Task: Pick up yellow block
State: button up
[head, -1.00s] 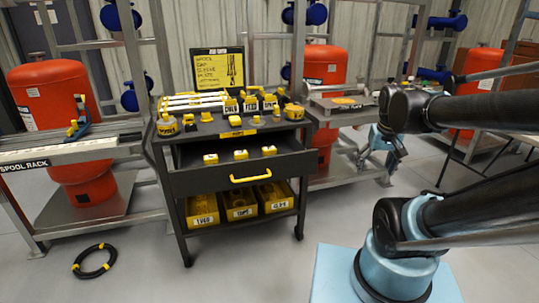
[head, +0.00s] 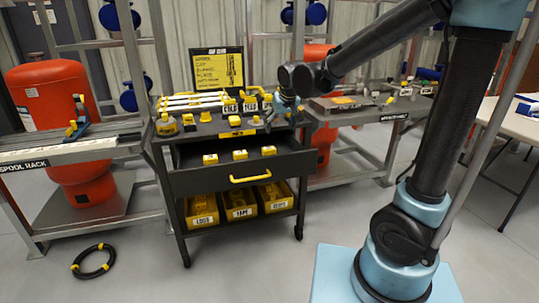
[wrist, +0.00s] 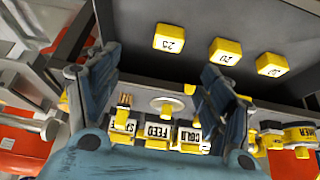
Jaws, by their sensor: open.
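Three small yellow blocks with white number labels sit in the open drawer: a left one (head: 210,159), a middle one (head: 240,154) and a right one (head: 269,150). The wrist view also shows them as blocks (wrist: 169,38), (wrist: 225,52) and (wrist: 271,64), beyond my fingertips. I cannot tell which one the task names. My gripper (head: 281,118) is above the right side of the cart top, behind the drawer. In the wrist view, my gripper (wrist: 160,64) has its two blue-grey fingers spread apart with nothing held between them.
The dark cart (head: 186,137) carries yellow fittings and labelled yellow pieces (wrist: 157,132) close under my gripper. Yellow bins (head: 240,207) stand on its lower shelf. A drawer handle (head: 250,177) sticks out in front.

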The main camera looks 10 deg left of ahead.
aim_at(269, 148)
jog(key=shift+a+r+x, duration=0.1)
jog(key=shift+a+x, duration=0.3)
jog(key=shift+x, duration=2.6)
jog(key=shift+a+r+x, duration=0.1)
jog(key=shift+a+x, duration=0.25)
jog(key=shift+x, duration=2.65)
jog(key=shift+a+r+x, duration=0.1)
jog(key=shift+a+x, duration=0.3)
jog(key=shift+x, duration=2.6)
jog(key=shift+c, duration=0.5)
jog(key=c, duration=1.1)
